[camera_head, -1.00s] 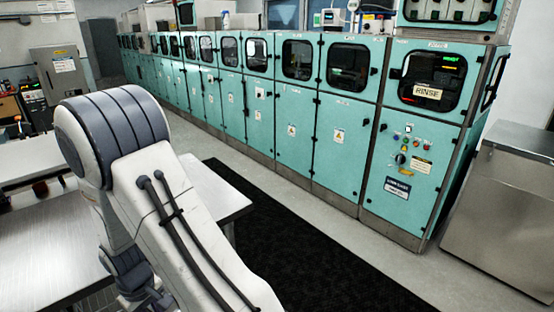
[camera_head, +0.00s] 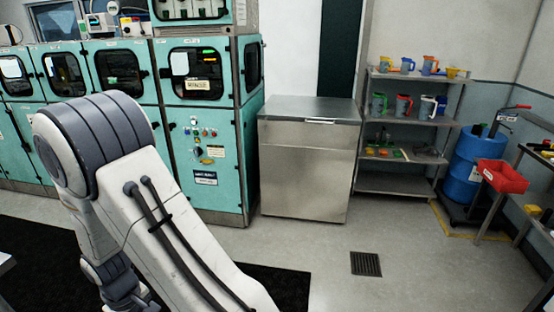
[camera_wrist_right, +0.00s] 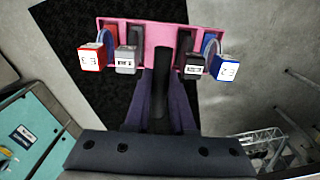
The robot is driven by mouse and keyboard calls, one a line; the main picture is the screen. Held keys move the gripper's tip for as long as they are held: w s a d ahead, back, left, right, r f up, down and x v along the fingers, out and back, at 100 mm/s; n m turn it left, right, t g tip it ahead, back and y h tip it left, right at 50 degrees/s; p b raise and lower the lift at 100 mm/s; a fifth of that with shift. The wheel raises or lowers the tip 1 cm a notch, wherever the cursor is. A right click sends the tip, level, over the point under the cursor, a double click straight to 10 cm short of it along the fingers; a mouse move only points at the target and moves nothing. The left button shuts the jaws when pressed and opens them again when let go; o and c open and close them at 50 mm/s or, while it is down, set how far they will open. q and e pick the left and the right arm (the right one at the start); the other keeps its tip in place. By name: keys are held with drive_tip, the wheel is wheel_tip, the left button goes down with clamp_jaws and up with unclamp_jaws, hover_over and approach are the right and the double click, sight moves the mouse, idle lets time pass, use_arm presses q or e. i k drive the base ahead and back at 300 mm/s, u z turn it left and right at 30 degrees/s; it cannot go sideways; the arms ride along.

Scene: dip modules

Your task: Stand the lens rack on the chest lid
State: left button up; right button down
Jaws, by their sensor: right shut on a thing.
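The lens rack (camera_wrist_right: 160,25) is a pink frame in the right wrist view. It carries a red, a grey, a black and a blue block with marked pale faces. My right gripper (camera_wrist_right: 162,85) is shut on the rack, with its fingers around a dark upright part in the middle. The steel chest (camera_head: 305,170) stands right of the teal cabinets in the head view. Its flat chest lid (camera_head: 305,107) looks bare. My left gripper is not in view. The rack is not visible in the head view.
Teal cabinets (camera_head: 215,150) stand left of the chest. A shelf unit (camera_head: 400,120) with coloured jugs is to its right. Beyond are a blue drum (camera_head: 465,170) and a red bin (camera_head: 502,175). The floor in front of the chest is clear, with a drain grate (camera_head: 366,263).

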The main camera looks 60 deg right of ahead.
sight(316, 112)
drive_tip(key=k, duration=0.15)
drive_tip(key=z, duration=1.1)
drive_tip(key=i, duration=0.6)
drive_tip(key=z, duration=1.35)
drive_tip(key=i, duration=1)
drive_tip(key=z, duration=0.3)
drive_tip(key=i, duration=1.25)
drive_tip(key=u, duration=0.7)
drive_tip(key=i, duration=0.9)
drive_tip(key=u, duration=0.55)
